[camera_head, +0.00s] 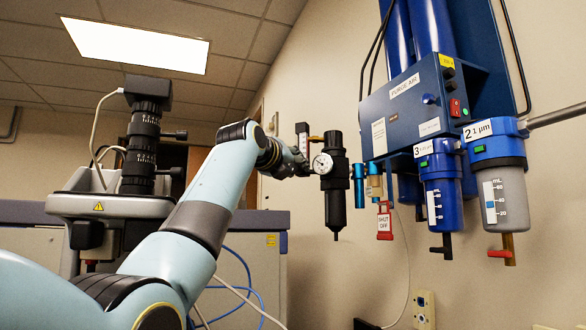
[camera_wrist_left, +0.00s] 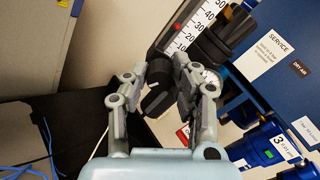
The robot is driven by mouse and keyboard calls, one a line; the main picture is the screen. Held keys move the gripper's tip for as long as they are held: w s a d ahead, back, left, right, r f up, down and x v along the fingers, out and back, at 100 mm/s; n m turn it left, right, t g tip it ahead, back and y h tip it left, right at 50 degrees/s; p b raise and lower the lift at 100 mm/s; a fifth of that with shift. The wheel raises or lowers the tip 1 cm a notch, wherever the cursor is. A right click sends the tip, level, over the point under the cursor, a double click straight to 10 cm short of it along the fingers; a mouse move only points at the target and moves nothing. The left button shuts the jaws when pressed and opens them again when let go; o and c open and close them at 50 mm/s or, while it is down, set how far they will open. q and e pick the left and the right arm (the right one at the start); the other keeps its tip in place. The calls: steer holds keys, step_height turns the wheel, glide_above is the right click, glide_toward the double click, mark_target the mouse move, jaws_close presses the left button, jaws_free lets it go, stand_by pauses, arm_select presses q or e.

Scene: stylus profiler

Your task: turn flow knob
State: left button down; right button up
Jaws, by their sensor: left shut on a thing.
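The flow knob (camera_wrist_left: 157,98) is a dark round knob below the flow meter (camera_wrist_left: 188,32), a white scale with black numbers. In the wrist view my left gripper (camera_wrist_left: 160,78) has its two grey fingers on either side of the knob, shut on it. In the head view my left gripper (camera_head: 298,165) reaches the lower end of the flow meter (camera_head: 303,136), left of the pressure gauge (camera_head: 322,163). The knob is hidden behind the gripper there. My right gripper is not in view.
A black regulator body (camera_head: 336,190) hangs right beside the gripper. Further right are a blue purge air panel (camera_head: 408,105), a red shut-off tag (camera_head: 384,222) and blue filter bowls (camera_head: 440,190). A microscope-like instrument (camera_head: 143,145) stands at left. Blue hoses hang below.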

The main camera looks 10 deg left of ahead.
arm_select(q)
steer(key=shift+f, duration=0.2)
steer(key=c, duration=1.1)
jaws_free()
steer(key=shift+r, duration=0.15)
steer(key=s, duration=0.4)
steer(key=s+a, duration=0.1)
steer(key=s, duration=0.3)
steer(key=s+a, duration=0.1)
steer(key=s, duration=0.2)
steer(key=shift+s+a, duration=0.1)
steer(key=shift+s, duration=0.3)
